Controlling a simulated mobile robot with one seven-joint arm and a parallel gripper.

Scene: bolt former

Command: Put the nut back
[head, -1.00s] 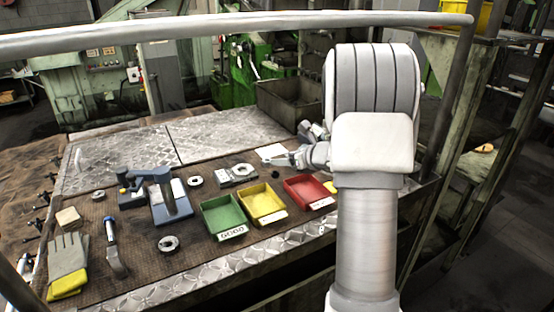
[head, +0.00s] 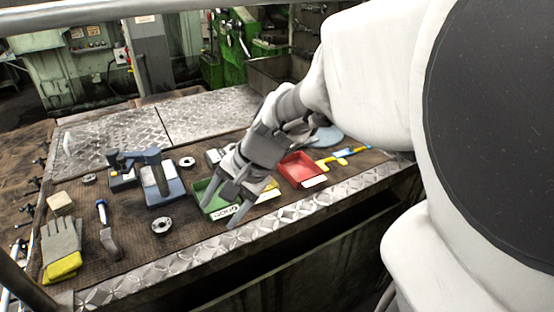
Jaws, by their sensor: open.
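My gripper (head: 219,215) is open, its fingers pointing down and left over the green tray (head: 203,188) and its GOOD label. I see nothing between the fingers. I cannot tell which is the nut. The yellow tray (head: 268,194) is mostly hidden behind my gripper. The red tray (head: 300,170) stands to its right and looks empty.
A blue-grey fixture (head: 160,182) stands left of the trays. A blue-handled tool (head: 107,229), a glove (head: 61,246) and a wooden block (head: 60,202) lie at the left. A yellow and blue tool (head: 345,156) lies at the right.

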